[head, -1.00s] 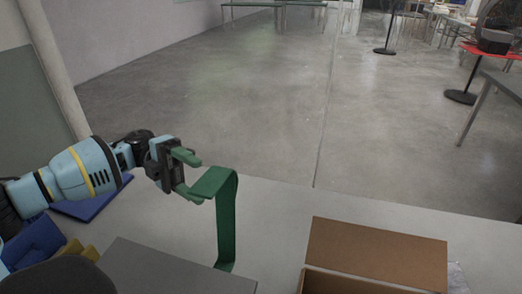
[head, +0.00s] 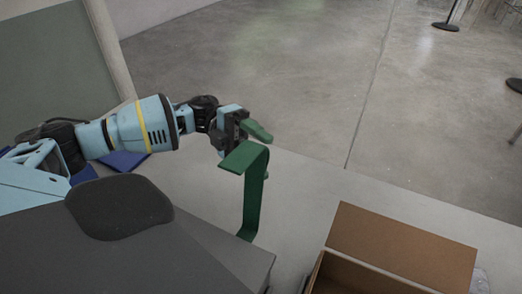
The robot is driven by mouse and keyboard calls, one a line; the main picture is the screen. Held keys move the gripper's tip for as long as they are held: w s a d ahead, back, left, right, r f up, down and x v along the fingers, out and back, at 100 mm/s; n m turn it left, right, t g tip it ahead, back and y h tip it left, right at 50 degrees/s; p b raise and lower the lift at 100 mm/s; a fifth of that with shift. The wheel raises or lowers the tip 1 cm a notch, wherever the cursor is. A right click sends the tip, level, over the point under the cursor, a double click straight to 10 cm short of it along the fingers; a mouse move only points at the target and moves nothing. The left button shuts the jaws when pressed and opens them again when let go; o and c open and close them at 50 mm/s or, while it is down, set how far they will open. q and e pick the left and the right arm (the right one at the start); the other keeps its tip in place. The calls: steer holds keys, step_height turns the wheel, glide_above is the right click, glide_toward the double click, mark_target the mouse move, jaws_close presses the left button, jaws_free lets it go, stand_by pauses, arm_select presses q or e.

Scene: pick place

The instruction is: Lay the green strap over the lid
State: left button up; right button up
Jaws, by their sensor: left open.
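The green strap (head: 252,205) is a bent strip. Its short top end points left and its long part hangs down, with its lower end by the edge of a grey block. My left gripper (head: 261,152) is open at the strap's upper bend. One green fingertip shows above and behind the bend. The other is mostly hidden behind the strap, so I cannot tell whether they touch it. I cannot pick out the lid for certain. A brown cardboard box (head: 347,280) with a raised flap (head: 402,248) stands at the lower right. My right gripper is out of view.
The grey block (head: 230,245) lies at the lower middle, left of the box. Blue pieces (head: 124,160) lie behind my left arm. The pale table top (head: 305,200) is bare between strap and box. Open concrete floor lies beyond.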

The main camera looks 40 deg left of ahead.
arm_select(q)
steer(key=shift+d, duration=0.75)
steer(key=c, duration=1.1)
steer(key=shift+r, duration=0.1)
steer(key=shift+s, duration=0.1)
